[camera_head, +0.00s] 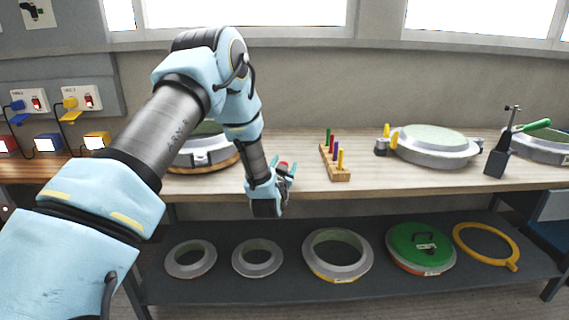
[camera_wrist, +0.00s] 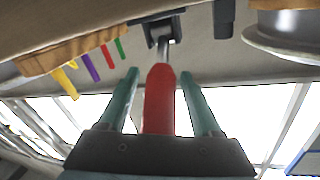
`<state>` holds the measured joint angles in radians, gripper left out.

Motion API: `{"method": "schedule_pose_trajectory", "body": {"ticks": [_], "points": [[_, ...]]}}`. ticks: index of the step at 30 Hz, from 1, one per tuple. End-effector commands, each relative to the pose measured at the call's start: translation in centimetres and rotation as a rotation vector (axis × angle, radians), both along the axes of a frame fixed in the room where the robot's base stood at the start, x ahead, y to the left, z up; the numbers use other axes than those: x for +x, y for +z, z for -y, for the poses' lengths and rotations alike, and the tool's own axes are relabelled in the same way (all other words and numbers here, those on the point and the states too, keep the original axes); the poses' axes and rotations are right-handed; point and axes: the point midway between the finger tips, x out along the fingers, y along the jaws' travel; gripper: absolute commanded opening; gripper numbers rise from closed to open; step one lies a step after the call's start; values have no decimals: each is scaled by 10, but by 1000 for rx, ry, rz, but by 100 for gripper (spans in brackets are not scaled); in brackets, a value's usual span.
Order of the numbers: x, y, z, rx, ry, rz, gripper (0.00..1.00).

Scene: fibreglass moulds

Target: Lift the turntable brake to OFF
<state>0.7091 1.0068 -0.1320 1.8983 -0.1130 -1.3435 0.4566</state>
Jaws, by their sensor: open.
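The brake lever has a red handle (camera_wrist: 160,100) on a short metal rod, which runs to a dark bracket (camera_wrist: 153,27) at the bench edge in the wrist view. In the head view only a little red of the handle (camera_head: 283,164) shows by my fingertips. My gripper (camera_head: 282,169) is at the bench's front edge, with its teal fingers open. In the wrist view the gripper (camera_wrist: 159,76) has one finger on each side of the red handle, with gaps visible. The turntable (camera_head: 205,167) looks like the wooden disc under a white mould, partly behind my arm.
A wooden rack (camera_head: 340,174) with coloured pegs stands right of my gripper. Farther right are a pale round mould (camera_head: 436,146) and a green-handled lever (camera_head: 537,124) on a dark stand. A lower shelf (camera_head: 300,295) holds several rings and a green lid (camera_head: 420,245).

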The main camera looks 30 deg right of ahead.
Motion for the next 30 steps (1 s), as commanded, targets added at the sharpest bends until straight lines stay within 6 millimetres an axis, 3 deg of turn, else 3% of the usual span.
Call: {"method": "schedule_pose_trajectory", "body": {"ticks": [6,24,30], "points": [[0,0,0,0,0,0,66],[0,0,0,-1,0,1,0],[0,0,0,-1,0,1,0]]}}
